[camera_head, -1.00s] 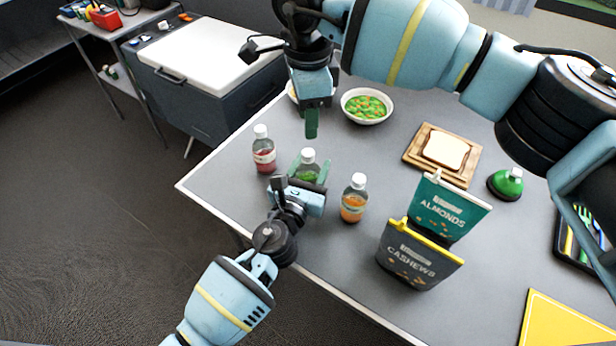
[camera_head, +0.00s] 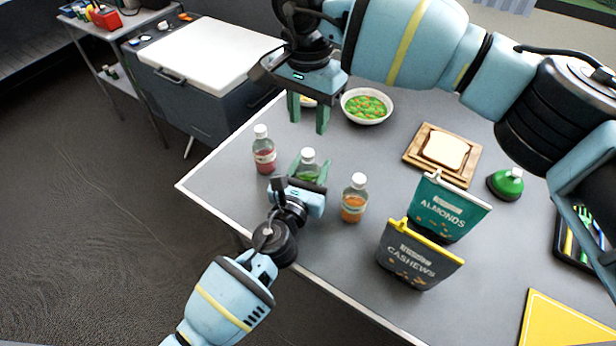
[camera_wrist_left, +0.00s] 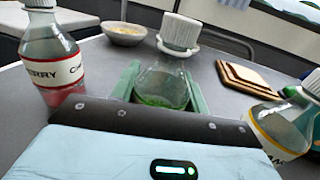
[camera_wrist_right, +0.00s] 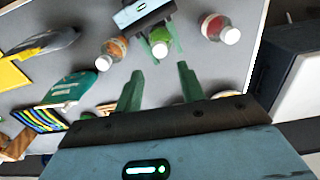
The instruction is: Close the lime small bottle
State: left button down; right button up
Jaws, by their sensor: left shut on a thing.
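The lime small bottle (camera_head: 308,168) stands upright on the grey table between a red bottle and an orange bottle. It holds green liquid and has a white cap (camera_wrist_left: 180,32) at its top, with a white ring just below the cap. My left gripper (camera_head: 308,178) is shut on the bottle's body; its green fingers flank the bottle in the left wrist view (camera_wrist_left: 160,92). My right gripper (camera_head: 308,118) is open and empty, above the table behind the bottle, fingers pointing down. In the right wrist view the bottle (camera_wrist_right: 160,42) shows beyond the open fingers.
The red cherry bottle (camera_head: 264,152) stands left of the lime bottle, the orange bottle (camera_head: 354,202) right of it. A bowl (camera_head: 367,106) sits behind.

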aim_at(308, 152)
jog(key=shift+f, duration=4)
